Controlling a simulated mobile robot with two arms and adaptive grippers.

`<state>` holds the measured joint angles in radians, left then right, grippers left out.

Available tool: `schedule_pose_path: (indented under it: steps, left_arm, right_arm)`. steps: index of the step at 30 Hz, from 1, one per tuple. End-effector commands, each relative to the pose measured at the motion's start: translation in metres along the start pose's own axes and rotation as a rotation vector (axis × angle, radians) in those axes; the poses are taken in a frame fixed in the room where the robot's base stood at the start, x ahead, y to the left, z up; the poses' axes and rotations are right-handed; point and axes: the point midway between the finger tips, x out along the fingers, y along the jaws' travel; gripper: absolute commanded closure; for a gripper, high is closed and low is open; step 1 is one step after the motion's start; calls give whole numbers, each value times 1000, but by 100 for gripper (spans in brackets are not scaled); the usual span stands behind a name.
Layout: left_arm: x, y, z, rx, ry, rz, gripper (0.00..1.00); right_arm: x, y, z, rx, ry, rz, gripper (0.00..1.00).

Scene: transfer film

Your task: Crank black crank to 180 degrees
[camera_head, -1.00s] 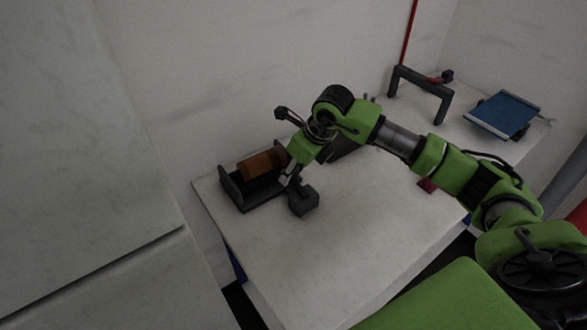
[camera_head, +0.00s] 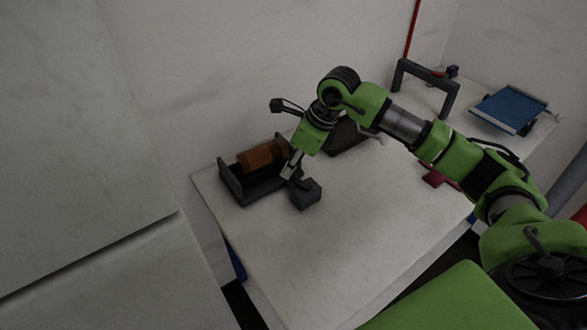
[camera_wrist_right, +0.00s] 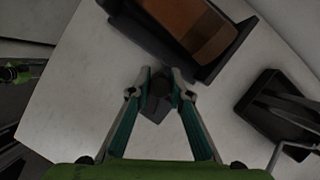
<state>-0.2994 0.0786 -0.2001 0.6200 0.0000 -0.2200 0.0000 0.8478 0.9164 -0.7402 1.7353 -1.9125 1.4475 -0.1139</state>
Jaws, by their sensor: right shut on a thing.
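The black crank (camera_head: 306,194) shows as a dark block at the right end of a black stand with a brown roll (camera_head: 262,155). It also shows in the right wrist view (camera_wrist_right: 157,100), below and between the fingers. My right gripper (camera_head: 291,171) points down at the crank and is shut on it; in the right wrist view its two fingertips (camera_wrist_right: 161,73) stand close together at the crank. The fingers hide the part where the crank joins the stand. My left gripper is not in view.
The stand (camera_head: 232,187) sits at the table's left end by the wall. A dark tray-like thing (camera_wrist_right: 268,108) lies to its right. A black arch (camera_head: 425,76) and a blue panel (camera_head: 507,108) stand far right. The table (camera_head: 350,225) is clear in front.

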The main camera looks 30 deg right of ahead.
Motion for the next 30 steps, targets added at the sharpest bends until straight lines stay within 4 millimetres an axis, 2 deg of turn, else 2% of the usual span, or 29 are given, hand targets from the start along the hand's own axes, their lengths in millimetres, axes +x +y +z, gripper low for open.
schedule_pose_path:
  steps: [1, 9, 30]
  left_arm:
    - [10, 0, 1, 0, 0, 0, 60]
    - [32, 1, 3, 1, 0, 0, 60]
    - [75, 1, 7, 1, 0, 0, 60]
  right_arm:
    - [4, 0, 0, -39, -3, 12, 100]
    - [3, 12, 1, -276, -3, 110, 100]
    - [-2, 40, -8, -881, -2, 360, 100]
